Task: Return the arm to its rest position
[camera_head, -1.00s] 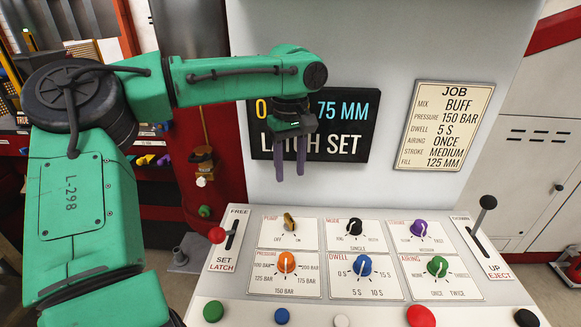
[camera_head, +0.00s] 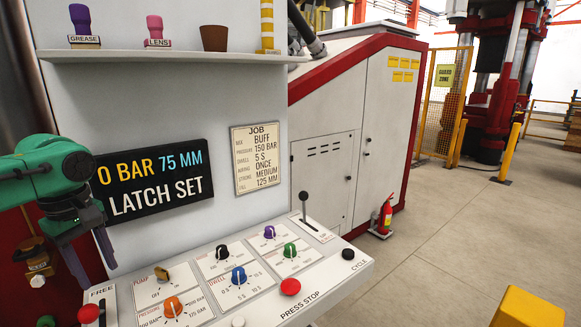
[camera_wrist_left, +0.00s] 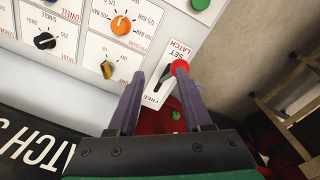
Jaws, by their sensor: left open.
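My left gripper (camera_head: 93,272) hangs fingers down at the left edge of the head view, in front of the press's left side and above the panel's left end. Its two purple fingers are apart with nothing between them; they also show in the left wrist view (camera_wrist_left: 160,85). The set-latch lever's red knob (camera_head: 89,313) is below the fingers in the head view. In the wrist view the red knob (camera_wrist_left: 180,66) appears at the tip of the right-hand finger; I cannot tell whether they touch. The display (camera_head: 150,183) reads "0 BAR 75 MM, LATCH SET". My right gripper is out of view.
A job card (camera_head: 257,158) hangs on the press. A shelf (camera_head: 170,57) holds stamps and a pot. Open floor (camera_head: 440,225) lies to the right.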

